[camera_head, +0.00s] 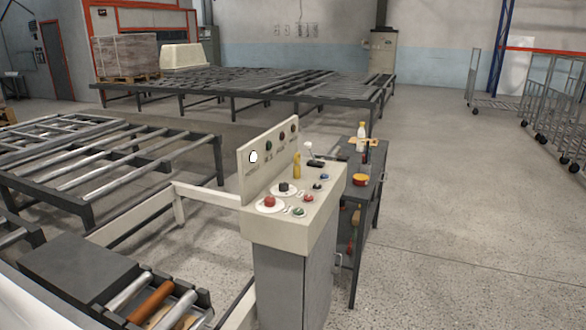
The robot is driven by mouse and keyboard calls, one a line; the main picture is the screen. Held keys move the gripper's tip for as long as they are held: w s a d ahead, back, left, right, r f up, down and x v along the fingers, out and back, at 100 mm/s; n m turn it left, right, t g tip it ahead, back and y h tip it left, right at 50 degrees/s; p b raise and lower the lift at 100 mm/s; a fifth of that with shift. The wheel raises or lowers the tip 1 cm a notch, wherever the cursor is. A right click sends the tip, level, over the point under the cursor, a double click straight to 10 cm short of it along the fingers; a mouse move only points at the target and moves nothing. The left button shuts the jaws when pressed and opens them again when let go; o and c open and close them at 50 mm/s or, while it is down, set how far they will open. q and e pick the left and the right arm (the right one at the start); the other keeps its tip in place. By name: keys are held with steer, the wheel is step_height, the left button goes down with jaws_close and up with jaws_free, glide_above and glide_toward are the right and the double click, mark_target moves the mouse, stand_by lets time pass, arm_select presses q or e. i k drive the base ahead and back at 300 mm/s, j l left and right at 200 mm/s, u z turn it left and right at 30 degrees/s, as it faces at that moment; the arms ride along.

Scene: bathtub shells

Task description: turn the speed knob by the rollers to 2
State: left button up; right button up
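A beige control console (290,235) stands in the middle, with a sloped desk and an upright back panel. On the desk a black knob (284,188) sits on a pale round dial plate and looks like the speed knob. Its pointer and numbers are too small to read. A red button (270,202) on another round plate is in front of it to the left. Smaller red, green and blue buttons are to the right, and a black lever with a white ball (309,146) is behind. Neither of my grippers is in view.
Roller conveyors (110,180) fill the left and back. A short roller section (150,300) is at the lower left. A dark cart (366,190) with a yellow-and-red bowl (360,180) and a bottle stands right behind the console. The floor (470,220) to the right is clear.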

mark_target(283, 186)
steer(key=i+l, duration=0.15)
steer(key=i, duration=0.25)
steer(key=i+l, duration=0.15)
steer(key=i, duration=0.25)
steer(key=i+l, duration=0.15)
steer(key=i, duration=0.25)
